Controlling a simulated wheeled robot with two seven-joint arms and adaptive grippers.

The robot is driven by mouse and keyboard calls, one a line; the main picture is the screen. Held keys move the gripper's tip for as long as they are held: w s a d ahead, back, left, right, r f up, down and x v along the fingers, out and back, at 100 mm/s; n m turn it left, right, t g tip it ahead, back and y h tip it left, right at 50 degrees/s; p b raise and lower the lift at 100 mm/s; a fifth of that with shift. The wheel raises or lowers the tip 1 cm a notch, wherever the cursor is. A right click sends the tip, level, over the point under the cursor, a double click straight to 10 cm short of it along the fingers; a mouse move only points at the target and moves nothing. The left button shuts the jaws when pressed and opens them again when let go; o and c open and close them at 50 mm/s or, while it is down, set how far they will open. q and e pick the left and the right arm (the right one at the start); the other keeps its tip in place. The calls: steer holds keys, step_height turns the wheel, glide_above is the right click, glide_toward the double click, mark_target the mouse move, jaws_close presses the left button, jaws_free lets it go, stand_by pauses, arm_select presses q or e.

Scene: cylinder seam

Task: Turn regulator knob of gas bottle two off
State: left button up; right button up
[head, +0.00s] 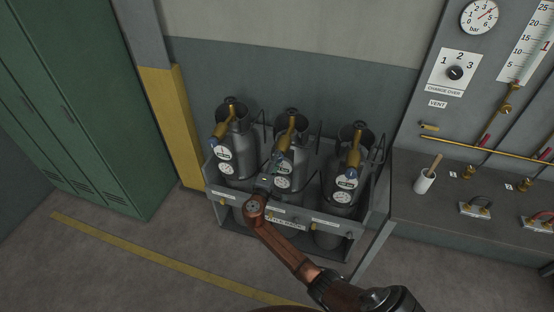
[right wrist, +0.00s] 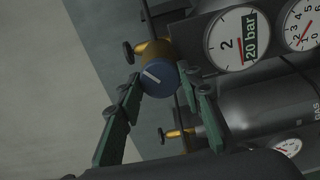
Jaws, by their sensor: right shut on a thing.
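Three grey gas bottles stand in a rack, each with a brass regulator and two gauges; the middle one is gas bottle two (head: 291,143). In the right wrist view, the blue regulator knob (right wrist: 160,80) with a white line sits on a brass stem, beside a gauge marked 2 and 20 bar (right wrist: 239,39). The white line lies at a slant. My right gripper (head: 265,183) is at the left of bottle two's gauges. Its green fingers (right wrist: 156,88) are on either side of the blue knob, shut on it. In the head view the gripper mostly hides this knob. My left gripper is not in view.
The rack (head: 329,219) has a front panel with small brass valves. Bottle one (head: 236,143) and bottle three (head: 344,200) stand close on either side. A bench (head: 440,230) with a white cup (head: 424,182) is at the right, green lockers (head: 85,90) at the left.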

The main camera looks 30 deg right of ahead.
steer(key=shift+a+n+p, duration=0.1)
steer(key=shift+n+p, duration=2.9)
steer(key=shift+n, duration=2.1)
steer(key=shift+f, duration=0.1)
steer(key=o, duration=1.2)
steer(key=shift+c, duration=0.2)
steer(key=v, duration=1.2)
